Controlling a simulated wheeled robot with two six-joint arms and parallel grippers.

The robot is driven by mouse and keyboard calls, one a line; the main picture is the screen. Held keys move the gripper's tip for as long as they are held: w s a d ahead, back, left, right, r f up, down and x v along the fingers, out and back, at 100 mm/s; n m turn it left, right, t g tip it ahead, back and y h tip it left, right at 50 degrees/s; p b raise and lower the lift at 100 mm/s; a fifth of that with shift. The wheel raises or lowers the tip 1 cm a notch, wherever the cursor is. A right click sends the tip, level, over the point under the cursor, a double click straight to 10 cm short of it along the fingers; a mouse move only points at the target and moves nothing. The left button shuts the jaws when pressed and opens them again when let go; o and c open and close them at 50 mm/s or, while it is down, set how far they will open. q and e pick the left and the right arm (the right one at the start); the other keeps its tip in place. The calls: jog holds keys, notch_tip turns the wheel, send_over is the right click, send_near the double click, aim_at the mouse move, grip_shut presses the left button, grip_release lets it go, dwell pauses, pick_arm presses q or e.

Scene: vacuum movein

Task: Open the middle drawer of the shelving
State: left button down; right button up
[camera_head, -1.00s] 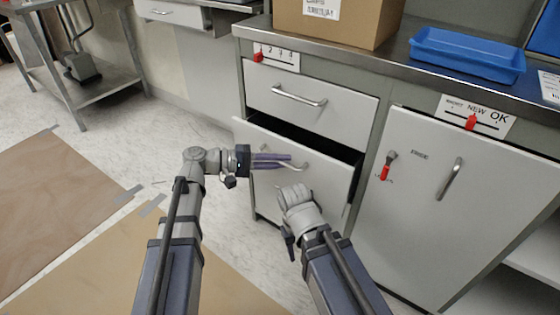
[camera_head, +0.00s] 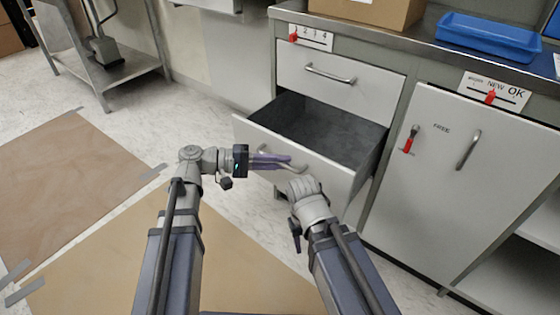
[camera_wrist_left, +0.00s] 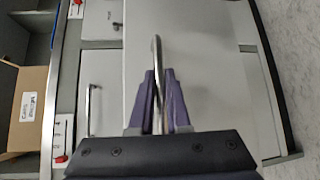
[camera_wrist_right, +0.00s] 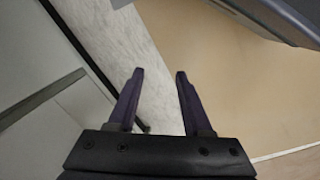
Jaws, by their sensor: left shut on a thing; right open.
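The middle drawer (camera_head: 300,165) of the shelving stands well open below the shut top drawer (camera_head: 342,82). Its grey inside (camera_head: 325,133) shows and looks empty. My left gripper (camera_head: 280,162) is shut on the drawer's bar handle (camera_head: 298,169). In the left wrist view the handle (camera_wrist_left: 157,62) runs between the two purple fingers (camera_wrist_left: 158,100). My right arm ends in front of the drawer's right part, with its fingertips hidden in the head view. In the right wrist view my right gripper (camera_wrist_right: 158,75) is open and empty over the floor.
A cabinet door (camera_head: 440,185) with a red latch (camera_head: 409,142) is shut right of the drawers. A blue tray (camera_head: 490,36) and a cardboard box (camera_head: 375,12) sit on the counter. Brown sheets (camera_head: 70,170) lie on the floor. A metal table (camera_head: 125,70) stands at the back left.

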pick_arm(q)
jog(key=c, duration=1.2)
grip_release()
jog(key=shift+o, duration=0.2)
jog(key=s+a+r+p, duration=0.1)
jog(key=a, duration=0.6)
jog(key=shift+a, duration=0.35)
jog(key=shift+s, duration=0.1)
